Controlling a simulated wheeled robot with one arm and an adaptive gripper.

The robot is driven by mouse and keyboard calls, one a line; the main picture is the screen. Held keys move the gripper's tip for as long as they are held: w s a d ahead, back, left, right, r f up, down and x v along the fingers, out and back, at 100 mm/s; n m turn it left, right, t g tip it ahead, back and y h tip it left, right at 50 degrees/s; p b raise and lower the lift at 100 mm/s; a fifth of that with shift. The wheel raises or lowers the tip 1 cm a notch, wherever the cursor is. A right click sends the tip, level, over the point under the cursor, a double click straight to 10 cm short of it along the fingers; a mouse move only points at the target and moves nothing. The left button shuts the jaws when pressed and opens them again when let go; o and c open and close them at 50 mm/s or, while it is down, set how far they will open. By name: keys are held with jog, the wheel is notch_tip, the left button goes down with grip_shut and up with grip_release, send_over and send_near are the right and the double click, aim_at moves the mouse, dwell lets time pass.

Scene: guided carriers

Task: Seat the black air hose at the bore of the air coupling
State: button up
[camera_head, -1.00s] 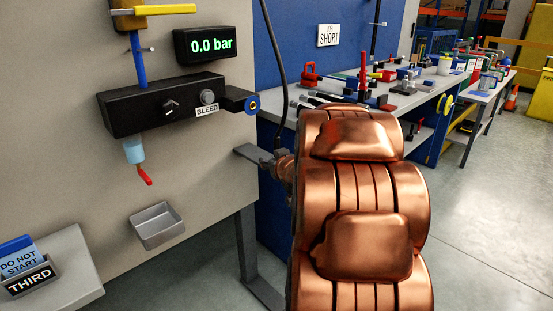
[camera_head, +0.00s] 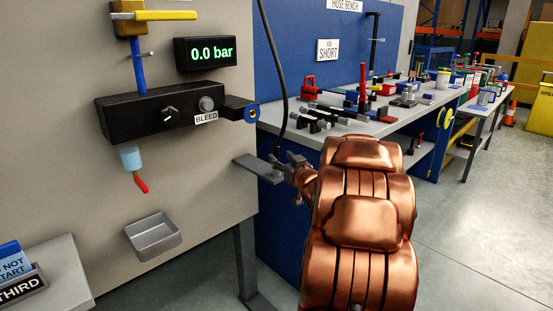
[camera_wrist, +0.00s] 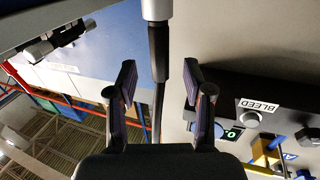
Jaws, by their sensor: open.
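The black air hose (camera_head: 281,100) hangs down in front of the blue panel, and its lower part is at my gripper. The air coupling (camera_head: 251,113) is the black piece with a blue ring and a dark bore, at the right end of the black valve block. My gripper (camera_head: 277,163) is below and to the right of the coupling, partly hidden by my copper arm. In the wrist view my gripper (camera_wrist: 160,88) is open, with the hose (camera_wrist: 160,72) running between its fingers, apparently touching neither. A silver piece (camera_wrist: 157,10) shows at the hose's end.
A grey bracket (camera_head: 247,165) juts from the panel beside my gripper. The valve block (camera_head: 160,112), a pressure display (camera_head: 206,53) and a metal tray (camera_head: 152,237) are on the left panel. A bench (camera_head: 345,128) with several fittings stands behind my arm.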

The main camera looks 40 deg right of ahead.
aim_at(278, 154)
jog(key=x, duration=0.4)
jog(key=shift+r, duration=0.15)
grip_shut()
